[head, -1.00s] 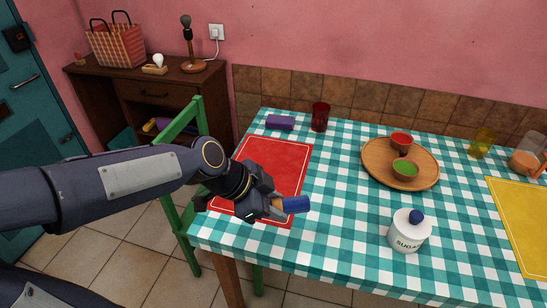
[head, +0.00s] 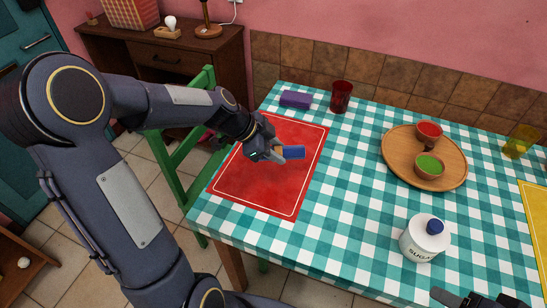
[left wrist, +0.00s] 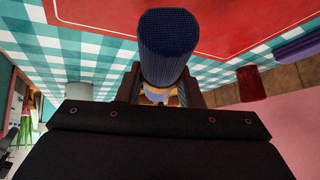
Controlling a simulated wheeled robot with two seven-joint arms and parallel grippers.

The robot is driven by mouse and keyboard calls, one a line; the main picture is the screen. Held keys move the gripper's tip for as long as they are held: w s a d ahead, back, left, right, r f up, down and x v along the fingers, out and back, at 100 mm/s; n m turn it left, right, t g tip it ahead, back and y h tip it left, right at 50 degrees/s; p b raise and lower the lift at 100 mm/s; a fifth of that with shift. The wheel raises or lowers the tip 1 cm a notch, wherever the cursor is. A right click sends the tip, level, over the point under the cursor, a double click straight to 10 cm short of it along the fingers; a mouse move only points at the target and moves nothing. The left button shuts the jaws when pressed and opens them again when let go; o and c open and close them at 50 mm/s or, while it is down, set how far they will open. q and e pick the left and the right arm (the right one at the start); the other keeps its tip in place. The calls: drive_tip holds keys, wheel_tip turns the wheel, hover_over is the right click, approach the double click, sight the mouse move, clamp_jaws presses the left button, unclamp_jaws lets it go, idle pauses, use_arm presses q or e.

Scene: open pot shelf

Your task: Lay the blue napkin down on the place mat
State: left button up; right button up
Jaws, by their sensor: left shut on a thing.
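The blue napkin (head: 294,152) is a small roll, held in my left gripper (head: 277,153). The place mat (head: 250,191) is a red rectangle with a pale border line, at the left end of the checked table. In the head view the gripper and napkin show over the right part of the mat; the height of the gap is hard to tell. In the left wrist view the rolled napkin (left wrist: 168,45) sticks out from between the fingers, with the red mat (left wrist: 225,25) behind it. Part of my right gripper (head: 478,299) shows at the bottom edge; its jaws are unclear.
A purple block-like roll (head: 295,99) and a red glass (head: 340,97) stand behind the mat. A round wooden tray (head: 398,173) with bowls and a sugar jar (head: 425,240) are to the right. A green chair (head: 160,155) is at the left edge.

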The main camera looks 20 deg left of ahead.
use_arm(q)
drive_tip(key=shift+w+a+f, duration=0.35)
drive_tip(key=shift+f, duration=0.2)
drive_tip(key=shift+w+a+f, duration=0.3)
drive_tip(key=shift+f, duration=0.25)
wheel_tip(320, 180, down, 4)
drive_tip(key=shift+w+a+r, duration=0.15)
drive_tip(key=shift+r, duration=0.05)
drive_tip(key=shift+f+b, duration=0.55)
drive_tip(key=shift+b, duration=0.65)
drive_tip(key=o, duration=1)
drive_tip(key=shift+o, duration=0.2)
drive_tip(key=shift+r, duration=0.1)
